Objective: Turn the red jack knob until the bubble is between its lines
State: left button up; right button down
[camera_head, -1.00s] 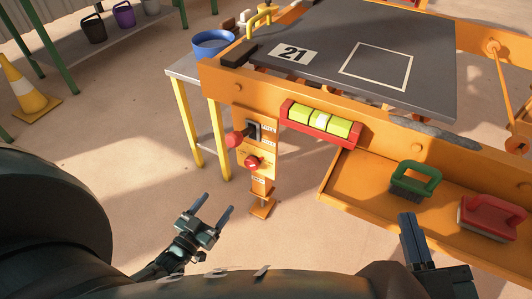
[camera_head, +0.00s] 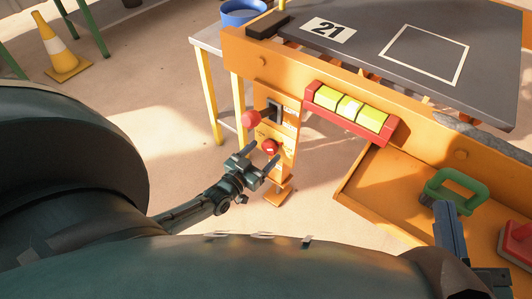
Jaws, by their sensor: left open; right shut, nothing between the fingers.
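The round red knob (camera_head: 269,146) is on the orange leg panel, below a lever with a red ball end (camera_head: 251,119). My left gripper (camera_head: 263,155) is open, its two fingers pointing at the red knob with their tips just in front of and below it. I cannot tell whether they touch it. The level (camera_head: 349,107) is a yellow-green vial in a red holder on the orange beam. A paler patch shows near its middle, but the bubble and lines are too small to place. My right gripper (camera_head: 447,208) is shut and empty at the lower right.
An orange tray (camera_head: 385,190) holds a green-handled brush (camera_head: 455,183) and a red one (camera_head: 516,243) near my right gripper.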

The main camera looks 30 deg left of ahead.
pick_arm(q)
jog(key=shift+w+d, duration=0.1)
jog(key=shift+w, duration=0.95)
pick_arm(e)
jog(key=shift+w+d+r+n+t+y, duration=0.1)
jog(key=shift+w+r+n+t+y, duration=0.1)
jog(key=shift+r, duration=0.2)
jog(key=shift+w+r+n+t+y, duration=0.1)
jog(key=shift+r+n+y, duration=0.1)
jog(key=shift+r, duration=0.15)
pick_arm(q)
jog(key=c, duration=1)
jog(key=shift+r, duration=0.1)
jog(key=shift+m, duration=0.6)
jog(key=shift+m+p, duration=0.3)
jog(key=shift+m, duration=0.2)
jog(key=o, duration=1)
pick_arm(e)
jog(key=shift+s+f+m+h, duration=0.25)
jog(key=shift+f+m+h, duration=0.2)
jog(key=shift+f, duration=0.2)
